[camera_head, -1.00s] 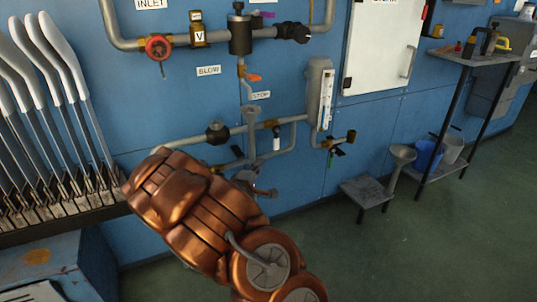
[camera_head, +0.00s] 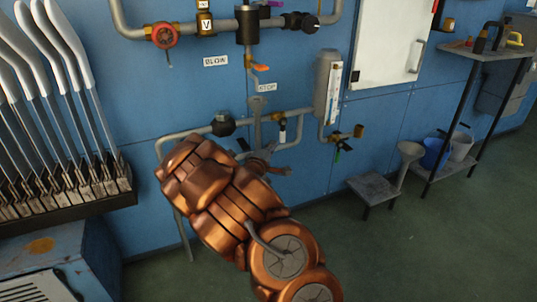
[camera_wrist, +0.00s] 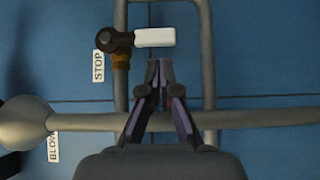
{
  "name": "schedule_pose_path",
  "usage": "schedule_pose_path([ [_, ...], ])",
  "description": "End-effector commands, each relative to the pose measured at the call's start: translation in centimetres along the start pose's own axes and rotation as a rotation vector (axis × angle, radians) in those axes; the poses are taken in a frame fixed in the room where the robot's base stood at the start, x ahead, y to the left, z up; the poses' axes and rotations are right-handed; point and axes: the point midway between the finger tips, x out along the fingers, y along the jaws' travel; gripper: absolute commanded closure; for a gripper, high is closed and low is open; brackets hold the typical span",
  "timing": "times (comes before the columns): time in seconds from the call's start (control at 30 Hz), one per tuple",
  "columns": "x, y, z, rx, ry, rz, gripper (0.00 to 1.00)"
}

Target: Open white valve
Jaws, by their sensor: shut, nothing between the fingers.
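The white valve has a white handle (camera_wrist: 155,37) on a dark knob and brass body, next to the STOP label in the wrist view. In the head view the small white handle (camera_head: 282,136) hangs from the pipe below the STOP label. My gripper (camera_wrist: 160,72) is shut and empty, with its fingertips just short of the white handle in the wrist picture. I see no contact between them, but the depth gap is hard to judge. In the head view my copper-coloured arm hides much of the gripper.
A grey horizontal pipe (camera_wrist: 250,118) crosses behind my fingers. A red valve wheel (camera_head: 164,35) and an orange handle (camera_head: 261,68) are higher on the blue wall. White sock boards (camera_head: 75,50) stand at left. A small stool (camera_head: 372,186) and a shelf (camera_head: 483,56) stand at right.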

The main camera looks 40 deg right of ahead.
Motion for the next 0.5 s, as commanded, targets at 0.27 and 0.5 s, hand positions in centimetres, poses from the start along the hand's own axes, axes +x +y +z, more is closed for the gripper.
schedule_pose_path([
  [0.27, 2.3, -0.2, 0.1, 0.0, -0.003, -0.002, 1.0],
  [0.5, 2.9, 0.0, 0.0, -0.001, 0.0, 0.0, 1.0],
])
